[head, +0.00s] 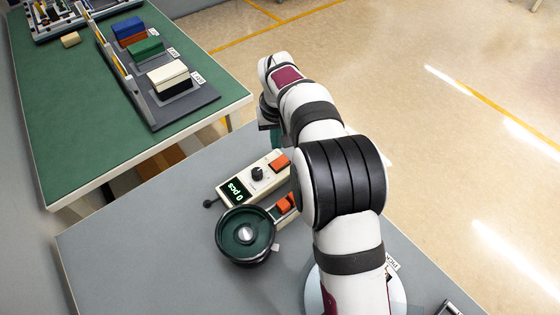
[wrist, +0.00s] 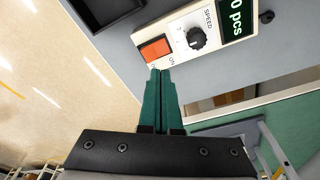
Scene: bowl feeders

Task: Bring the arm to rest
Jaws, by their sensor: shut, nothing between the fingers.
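My arm reaches out over the grey table from the lower right in the head view. My gripper (wrist: 160,74) has two green fingers, which lie together with nothing between them in the wrist view. In the head view only a bit of green finger shows beside the wrist, and the fingertips are hidden. In the wrist view the fingertips appear close to the orange switch (wrist: 155,49) of the control box (wrist: 187,21). I cannot tell whether they touch it. The box has a black knob (wrist: 196,38) and a display (wrist: 236,14) reading "0 pcs".
A dark round bowl feeder (head: 245,236) stands beside the control box (head: 236,187) on the grey table (head: 150,235). A green table (head: 70,110) at upper left carries blue, green and white blocks in a dark rack (head: 185,110). Open floor (head: 440,130) lies to the right.

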